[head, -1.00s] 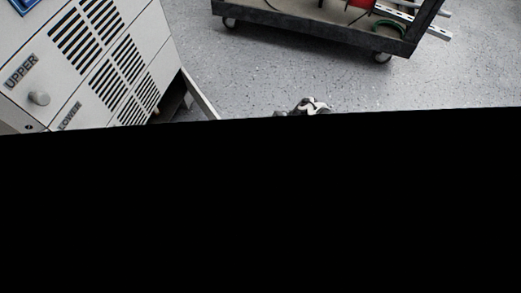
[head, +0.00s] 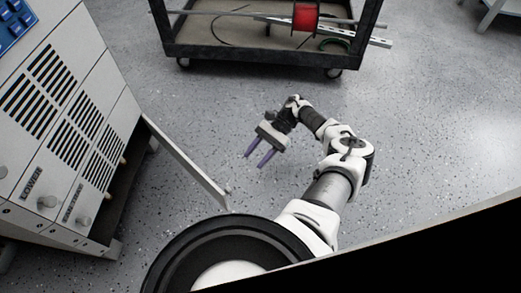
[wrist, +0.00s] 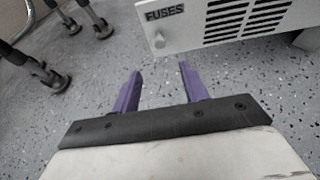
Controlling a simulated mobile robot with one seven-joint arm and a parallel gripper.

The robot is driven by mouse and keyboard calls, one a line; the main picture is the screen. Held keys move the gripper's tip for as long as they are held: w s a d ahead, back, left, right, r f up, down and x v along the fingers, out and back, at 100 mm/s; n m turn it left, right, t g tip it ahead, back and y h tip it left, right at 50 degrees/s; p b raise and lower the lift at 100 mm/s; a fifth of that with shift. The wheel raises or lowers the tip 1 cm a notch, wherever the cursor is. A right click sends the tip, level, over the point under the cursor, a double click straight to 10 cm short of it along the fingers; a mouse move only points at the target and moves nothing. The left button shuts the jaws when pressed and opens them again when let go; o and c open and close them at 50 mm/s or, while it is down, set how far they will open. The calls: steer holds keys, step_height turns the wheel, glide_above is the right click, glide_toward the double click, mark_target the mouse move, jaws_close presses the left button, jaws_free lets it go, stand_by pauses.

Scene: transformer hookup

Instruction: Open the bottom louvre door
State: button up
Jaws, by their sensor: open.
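The white cabinet (head: 112,80) stands at the left of the head view with louvred doors stacked on its face. My gripper (head: 256,160) is open and empty, out over the floor to the right of the cabinet. In the wrist view its purple fingers (wrist: 160,70) point towards the knob, apart from it.
The LOWER door (head: 60,150) with its own knob is above the bottom one. A black cart (head: 250,54) with a red spool (head: 305,15) stands behind. Open floor lies right.

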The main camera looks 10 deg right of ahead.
steer(key=shift+v, duration=0.95)
